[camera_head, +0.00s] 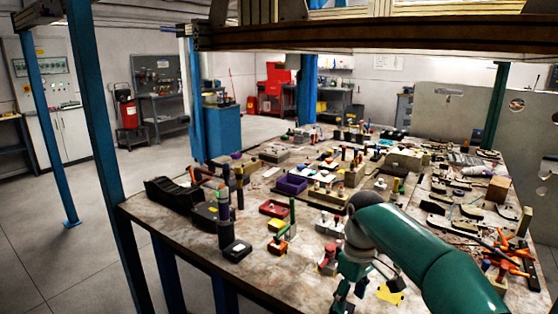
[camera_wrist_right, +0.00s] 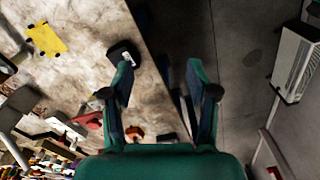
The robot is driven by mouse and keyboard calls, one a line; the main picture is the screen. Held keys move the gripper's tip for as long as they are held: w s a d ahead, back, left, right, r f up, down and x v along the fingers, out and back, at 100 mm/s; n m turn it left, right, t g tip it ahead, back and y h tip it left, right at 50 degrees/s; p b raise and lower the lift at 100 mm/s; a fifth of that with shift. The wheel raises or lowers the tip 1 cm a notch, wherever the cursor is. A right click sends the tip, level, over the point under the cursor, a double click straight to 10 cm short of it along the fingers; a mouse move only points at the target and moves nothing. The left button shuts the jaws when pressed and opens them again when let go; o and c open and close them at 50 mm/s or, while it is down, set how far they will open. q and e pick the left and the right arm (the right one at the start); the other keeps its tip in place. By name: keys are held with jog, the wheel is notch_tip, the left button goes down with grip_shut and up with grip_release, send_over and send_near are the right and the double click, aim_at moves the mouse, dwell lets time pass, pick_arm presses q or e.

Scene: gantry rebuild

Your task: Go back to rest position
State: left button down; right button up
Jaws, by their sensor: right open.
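My right arm, green, comes in from the lower right of the head view. Its gripper (camera_head: 348,292) points down over the near part of the cluttered workbench (camera_head: 160,212); the bottom of the frame cuts off part of it. In the right wrist view the two fingers of the right gripper (camera_wrist_right: 162,88) stand apart with nothing between them. The bench edge passes beneath, with grey floor beyond it. My left arm and gripper are not in view.
A yellow piece (camera_head: 390,293) lies beside the right gripper. A small black box (camera_head: 237,250), a red tray (camera_head: 276,208) and a purple bin (camera_head: 291,185) sit on the bench. A blue post (camera_head: 95,110) stands at left. Open floor (camera_head: 60,260) lies left of the bench.

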jog(key=s+a+f+m+y, duration=0.1)
jog(key=s+a+f+m, duration=0.15)
jog(key=f, duration=0.95)
jog(key=s+a+f+m+y, duration=0.1)
jog(key=s+f, duration=0.3)
jog(key=f, duration=0.8)
jog(key=s+f+m, duration=0.3)
jog(key=s+f, duration=0.2)
jog(key=s, duration=0.6)
jog(key=s+f+m+y, duration=0.1)
jog(key=s+f+m, duration=0.2)
jog(key=s, duration=0.8)
notch_tip(320, 180, down, 3)
jog(key=shift+r+t+y, duration=0.15)
jog(key=shift+t+y, duration=0.15)
jog(key=shift+c, duration=0.2)
jog(key=c, duration=0.3)
jog(key=shift+w, duration=0.1)
